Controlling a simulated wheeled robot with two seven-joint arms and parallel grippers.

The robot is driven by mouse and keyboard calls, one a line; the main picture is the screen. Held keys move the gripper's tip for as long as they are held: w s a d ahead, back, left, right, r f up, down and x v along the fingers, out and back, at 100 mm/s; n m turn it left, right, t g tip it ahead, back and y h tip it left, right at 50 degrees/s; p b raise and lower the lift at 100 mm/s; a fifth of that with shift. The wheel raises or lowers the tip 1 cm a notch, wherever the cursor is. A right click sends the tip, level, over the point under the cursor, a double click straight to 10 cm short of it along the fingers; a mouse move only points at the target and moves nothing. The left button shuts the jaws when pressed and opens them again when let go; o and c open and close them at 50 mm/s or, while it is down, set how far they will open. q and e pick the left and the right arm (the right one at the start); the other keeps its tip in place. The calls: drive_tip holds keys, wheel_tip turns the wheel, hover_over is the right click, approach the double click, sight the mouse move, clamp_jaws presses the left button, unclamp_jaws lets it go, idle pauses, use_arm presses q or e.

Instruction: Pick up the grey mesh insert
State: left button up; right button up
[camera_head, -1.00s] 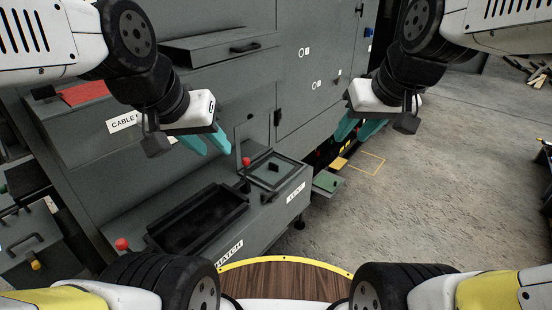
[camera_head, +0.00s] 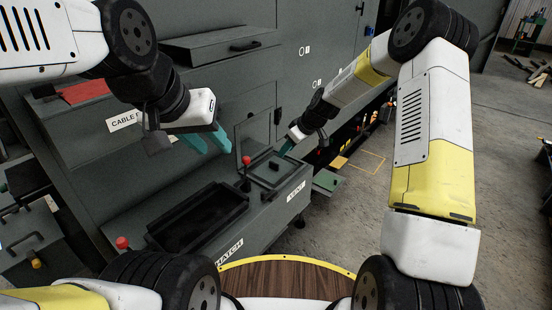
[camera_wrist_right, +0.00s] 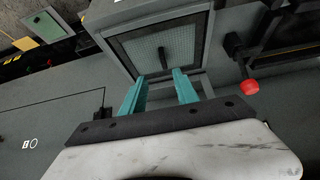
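The grey mesh insert (camera_wrist_right: 142,51) sits in a square frame in the right wrist view, with a short black handle (camera_wrist_right: 163,50) standing at its middle. In the head view the insert (camera_head: 272,172) lies in the vent opening on the grey bench. My right gripper (camera_wrist_right: 160,76) is open and empty, its teal fingers apart and pointing toward the handle. In the head view my right gripper (camera_head: 286,149) is above the far side of the vent, partly hidden by its wrist. My left gripper (camera_head: 214,149) is open and empty above the bench, left of the vent.
A dark open hatch (camera_head: 198,218) lies left of the vent. Red-knobbed levers stand at the vent (camera_head: 246,160) and hatch (camera_head: 122,243). A raised grey panel (camera_head: 256,133) stands behind the vent. A small green plate (camera_head: 327,181) is to its right.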

sight(274, 163)
drive_tip(key=shift+x, duration=1.05)
drive_tip(key=x, duration=0.6)
drive_tip(key=shift+s+a+f, duration=0.1)
drive_tip(key=shift+s+a, duration=0.1)
drive_tip(key=shift+a, duration=0.15)
drive_tip(key=shift+w+a+f, duration=0.15)
drive_tip(key=shift+w+f, duration=0.05)
drive_tip(key=shift+f, duration=0.15)
clamp_jaws()
